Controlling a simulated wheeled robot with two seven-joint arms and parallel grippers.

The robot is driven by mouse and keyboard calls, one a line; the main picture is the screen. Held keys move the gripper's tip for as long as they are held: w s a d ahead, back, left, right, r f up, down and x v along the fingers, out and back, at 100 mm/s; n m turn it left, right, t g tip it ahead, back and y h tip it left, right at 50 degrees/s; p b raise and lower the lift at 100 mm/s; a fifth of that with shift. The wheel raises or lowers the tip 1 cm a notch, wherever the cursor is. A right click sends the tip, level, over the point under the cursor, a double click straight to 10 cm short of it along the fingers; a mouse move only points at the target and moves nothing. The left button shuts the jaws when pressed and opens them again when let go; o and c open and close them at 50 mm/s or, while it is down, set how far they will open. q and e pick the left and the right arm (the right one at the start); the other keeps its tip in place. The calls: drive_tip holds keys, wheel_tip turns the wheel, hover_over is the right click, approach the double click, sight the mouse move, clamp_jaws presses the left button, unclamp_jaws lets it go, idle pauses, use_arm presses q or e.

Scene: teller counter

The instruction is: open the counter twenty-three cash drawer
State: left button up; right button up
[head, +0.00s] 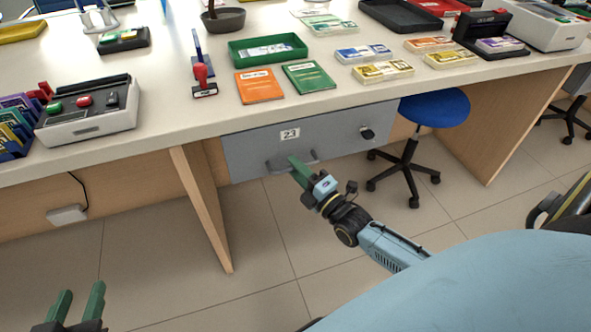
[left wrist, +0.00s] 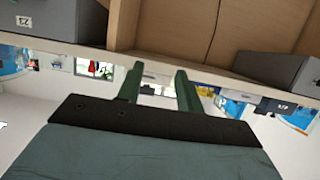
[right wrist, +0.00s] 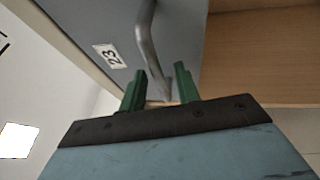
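The grey cash drawer (head: 335,138) with the label "23" (head: 290,134) sits under the counter and looks closed. Its curved metal handle (head: 312,156) is on the lower left of the front, partly hidden by my right gripper (head: 297,167). In the right wrist view, the handle (right wrist: 146,38) runs down toward the gap between the fingers of my right gripper (right wrist: 159,82). These fingers are apart; I cannot tell whether they touch the handle. My left gripper (head: 80,300) is open and empty, low at the left, away from the drawer.
A black knob or lock (head: 367,133) is at the right of the drawer front. A wooden panel (head: 200,200) stands left of the drawer. A blue stool (head: 436,107) stands to the right. The counter top (head: 215,118) holds booklets, trays and stamps. The floor in front is clear.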

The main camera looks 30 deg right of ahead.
drive_tip(key=shift+w+r, duration=0.1)
drive_tip(key=shift+w, duration=0.25)
clamp_jaws()
drive_tip(key=shift+a, duration=0.1)
